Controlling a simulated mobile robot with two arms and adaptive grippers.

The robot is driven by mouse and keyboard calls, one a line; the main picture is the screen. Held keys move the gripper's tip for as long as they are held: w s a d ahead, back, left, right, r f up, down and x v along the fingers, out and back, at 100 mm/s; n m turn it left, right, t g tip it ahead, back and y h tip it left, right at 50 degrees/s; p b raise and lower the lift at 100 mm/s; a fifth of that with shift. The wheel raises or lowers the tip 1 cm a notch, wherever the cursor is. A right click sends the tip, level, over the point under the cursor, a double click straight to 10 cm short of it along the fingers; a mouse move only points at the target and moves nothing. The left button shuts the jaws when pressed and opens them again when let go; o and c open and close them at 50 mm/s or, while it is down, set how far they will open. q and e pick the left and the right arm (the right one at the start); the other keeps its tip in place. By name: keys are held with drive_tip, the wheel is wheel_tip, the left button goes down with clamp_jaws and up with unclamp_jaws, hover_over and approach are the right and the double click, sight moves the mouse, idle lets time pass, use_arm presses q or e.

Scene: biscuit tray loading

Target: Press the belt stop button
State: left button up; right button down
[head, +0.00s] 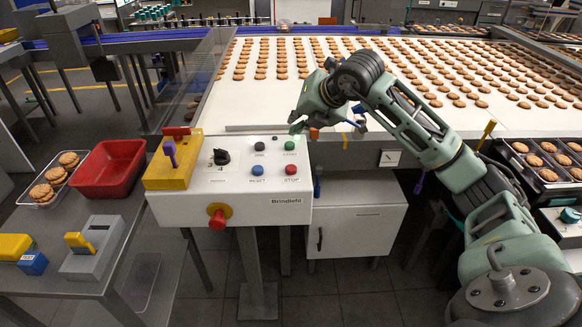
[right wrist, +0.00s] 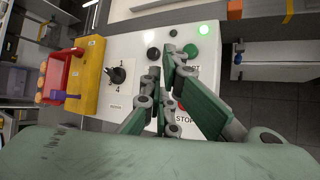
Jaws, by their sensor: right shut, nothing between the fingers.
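The white control panel (head: 240,205) stands in front of the belt. Its red button (head: 291,169) is labelled STOP, below a green button (head: 290,145) and right of a blue button (head: 257,170). My right gripper (head: 297,124) is shut and empty near the panel's top right edge, above the green button in the picture. In the right wrist view its closed fingers (right wrist: 163,66) cross the panel, beside the green button (right wrist: 191,50). They hide the blue button and most of the red button (right wrist: 182,106). Contact with the panel cannot be told. My left gripper is not in view.
A red mushroom knob (head: 217,216) is on the panel's front, a black rotary switch (head: 221,157) on top. A yellow block (head: 172,170) sits at the panel's left, beside a red bin (head: 108,168). The belt (head: 250,105) with rows of biscuits lies behind.

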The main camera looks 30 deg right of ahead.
drive_tip(key=shift+f, duration=0.1)
drive_tip(key=b, duration=0.6)
hover_over(291, 169)
drive_tip(key=w+d, duration=0.1)
drive_tip(key=d, duration=0.1)
wheel_tip(291, 169, down, 8)
drive_tip(key=shift+w+d+r, duration=0.1)
drive_tip(key=shift+r, duration=0.05)
drive_tip(key=shift+f, duration=0.5)
idle(0.4)
drive_tip(key=shift+f+b, duration=0.4)
drive_tip(key=shift+b, duration=0.25)
drive_tip(key=shift+f+b, duration=0.6)
idle(0.4)
idle(0.4)
drive_tip(key=shift+r+p, duration=0.65)
drive_tip(key=shift+r, duration=0.35)
